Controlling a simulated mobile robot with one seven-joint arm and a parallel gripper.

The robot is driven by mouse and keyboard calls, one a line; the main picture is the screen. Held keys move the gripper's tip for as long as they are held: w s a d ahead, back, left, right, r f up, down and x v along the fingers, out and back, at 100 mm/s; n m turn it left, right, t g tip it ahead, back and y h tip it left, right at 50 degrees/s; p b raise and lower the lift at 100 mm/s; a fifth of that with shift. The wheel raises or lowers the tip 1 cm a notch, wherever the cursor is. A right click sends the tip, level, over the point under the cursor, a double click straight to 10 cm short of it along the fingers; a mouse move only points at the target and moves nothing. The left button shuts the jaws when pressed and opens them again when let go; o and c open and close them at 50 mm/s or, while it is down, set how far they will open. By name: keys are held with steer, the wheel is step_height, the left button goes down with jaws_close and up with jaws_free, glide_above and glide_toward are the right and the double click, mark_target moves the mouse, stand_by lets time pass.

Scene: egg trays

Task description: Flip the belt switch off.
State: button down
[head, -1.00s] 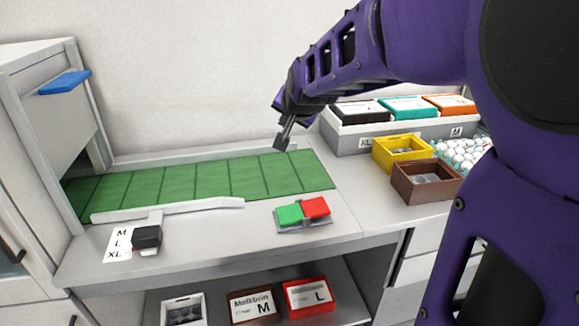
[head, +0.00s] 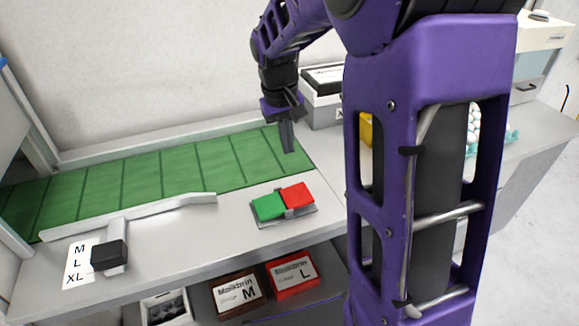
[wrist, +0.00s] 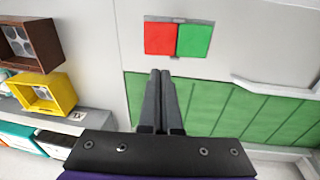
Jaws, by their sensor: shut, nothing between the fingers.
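The belt switch has a green half (head: 269,207) and a red half (head: 297,195) on a grey base, on the counter in front of the green belt (head: 160,172). In the wrist view the red half (wrist: 160,39) is at left and the green half (wrist: 195,40) at right. Which half is pressed is hard to tell. My gripper (head: 287,150) is shut and empty, pointing down over the right end of the belt, behind the switch. In the wrist view its fingertips (wrist: 160,73) appear just below the switch, apart from it.
A white guide rail (head: 130,215) and a black block (head: 108,255) by an M/L/XL label (head: 79,262) lie left of the switch. Red (head: 292,272) and brown (head: 238,292) boxes sit on the shelf below. A yellow box (wrist: 47,92) stands at the side.

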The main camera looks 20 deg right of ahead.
mark_target(298, 194)
steer(key=shift+d+f+g, duration=0.2)
steer(key=shift+d+g, duration=0.2)
steer(key=f, duration=0.4)
steer(key=d+f, duration=0.1)
steer(key=f, duration=0.4)
steer(key=f+b, duration=0.1)
steer(key=f, duration=0.4)
steer(key=shift+d, duration=0.35)
